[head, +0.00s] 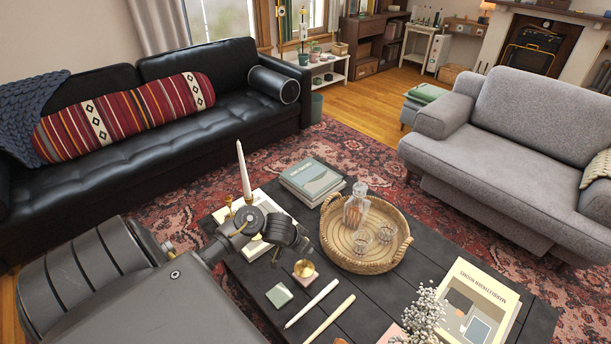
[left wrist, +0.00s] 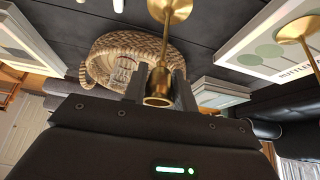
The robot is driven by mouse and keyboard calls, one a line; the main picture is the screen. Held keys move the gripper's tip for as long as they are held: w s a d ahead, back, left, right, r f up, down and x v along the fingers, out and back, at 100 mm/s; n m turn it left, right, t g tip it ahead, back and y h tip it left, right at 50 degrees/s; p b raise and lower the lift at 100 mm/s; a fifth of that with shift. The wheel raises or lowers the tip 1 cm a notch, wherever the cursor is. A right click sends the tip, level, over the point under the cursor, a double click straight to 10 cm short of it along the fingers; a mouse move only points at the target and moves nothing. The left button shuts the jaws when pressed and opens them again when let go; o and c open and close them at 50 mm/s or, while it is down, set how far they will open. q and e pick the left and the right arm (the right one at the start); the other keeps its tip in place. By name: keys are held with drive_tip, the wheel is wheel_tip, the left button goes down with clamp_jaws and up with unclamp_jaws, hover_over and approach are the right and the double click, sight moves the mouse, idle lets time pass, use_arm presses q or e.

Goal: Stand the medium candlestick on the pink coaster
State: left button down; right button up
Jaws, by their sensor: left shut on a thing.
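My left gripper (head: 299,250) is shut on a brass candlestick (head: 304,268), which also shows in the left wrist view (left wrist: 159,84). It is held by the upper stem, upright, socket up and round base down. In the head view its base overlaps a small pale pink coaster (head: 303,278) on the dark coffee table; I cannot tell whether they touch. The wrist view does not show the coaster. Another brass candlestick (left wrist: 301,27) stands on a white book in the wrist view. A brass candlestick (head: 248,199) holds a tall white candle. My right gripper is not in view.
A green coaster (head: 279,295) and two loose candles (head: 311,303) lie nearby on the coffee table (head: 262,313). A wicker tray (head: 343,258) with a decanter and glasses is to the right. Books (head: 311,181) lie behind. Dried flowers (head: 425,312) stand at the front right.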

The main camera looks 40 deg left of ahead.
sight(305, 266)
use_arm(q)
drive_tip(key=shift+w+f, duration=0.15)
drive_tip(key=shift+f, duration=0.05)
drive_tip(key=f, duration=0.1)
drive_tip(key=f+b, duration=0.2)
drive_tip(key=shift+w, duration=0.25)
drive_tip(key=shift+f, duration=0.25)
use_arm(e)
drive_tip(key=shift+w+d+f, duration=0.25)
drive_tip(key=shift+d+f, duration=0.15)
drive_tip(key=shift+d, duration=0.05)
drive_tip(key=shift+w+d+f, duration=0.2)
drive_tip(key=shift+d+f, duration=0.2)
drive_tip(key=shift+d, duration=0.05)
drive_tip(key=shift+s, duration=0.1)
use_arm(q)
drive_tip(key=shift+f, duration=0.15)
drive_tip(key=c, duration=1.1)
unclamp_jaws()
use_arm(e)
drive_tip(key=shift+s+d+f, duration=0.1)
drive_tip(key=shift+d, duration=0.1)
